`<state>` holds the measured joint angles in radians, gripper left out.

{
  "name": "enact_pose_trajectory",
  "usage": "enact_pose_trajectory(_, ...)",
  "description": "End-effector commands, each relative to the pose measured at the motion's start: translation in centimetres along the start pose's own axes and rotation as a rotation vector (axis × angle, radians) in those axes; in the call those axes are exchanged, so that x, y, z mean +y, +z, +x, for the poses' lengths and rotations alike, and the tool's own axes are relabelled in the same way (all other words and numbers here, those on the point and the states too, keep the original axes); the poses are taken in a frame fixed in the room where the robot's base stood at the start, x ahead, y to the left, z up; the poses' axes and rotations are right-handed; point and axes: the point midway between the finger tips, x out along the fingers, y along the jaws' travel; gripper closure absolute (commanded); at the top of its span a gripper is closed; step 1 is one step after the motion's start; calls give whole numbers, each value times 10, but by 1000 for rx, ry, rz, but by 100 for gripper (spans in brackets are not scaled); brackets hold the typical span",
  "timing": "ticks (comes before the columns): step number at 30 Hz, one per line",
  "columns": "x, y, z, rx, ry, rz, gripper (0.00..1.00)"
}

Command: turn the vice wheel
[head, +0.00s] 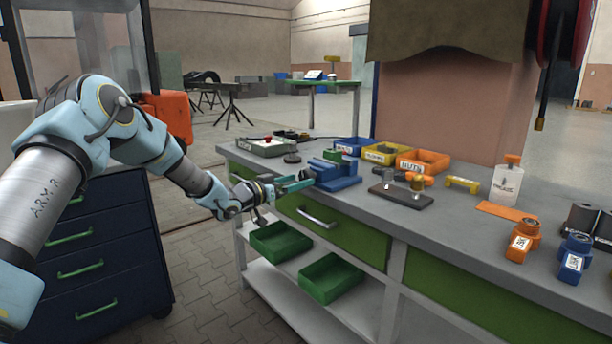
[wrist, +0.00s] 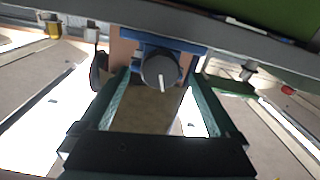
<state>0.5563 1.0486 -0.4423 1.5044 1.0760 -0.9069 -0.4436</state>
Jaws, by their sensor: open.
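The blue vice (head: 338,174) stands on the grey workbench near its front edge. My gripper (head: 300,182) reaches in from the left, with its teal fingers pointing at the vice. In the wrist view, the dark round vice wheel (wrist: 159,69) with a pale mark on its face sits between the tips of my gripper (wrist: 160,78), in front of the blue vice body (wrist: 185,45). The fingers are open, one on each side of the wheel, and I cannot tell whether either touches it. In the head view my fingers hide the wheel.
The workbench (head: 460,222) carries a yellow bin (head: 384,153), an orange bin (head: 424,161) and a dark tool block (head: 401,196) right of the vice. A grey box (head: 264,147) lies behind my gripper. Green trays (head: 281,240) sit on the shelf below.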

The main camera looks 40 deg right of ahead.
Motion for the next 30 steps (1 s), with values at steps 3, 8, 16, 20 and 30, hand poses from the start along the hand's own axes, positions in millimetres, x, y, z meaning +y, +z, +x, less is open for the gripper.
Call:
enact_pose_trajectory(3,0,-2,20,1,0,0,4)
enact_pose_trajectory(8,0,-1,36,0,0,1,4)
enact_pose_trajectory(16,0,0,41,-1,-2,0,4)
enact_pose_trajectory(20,0,0,41,-1,-2,0,6)
enact_pose_trajectory(30,0,0,41,-1,-2,0,45)
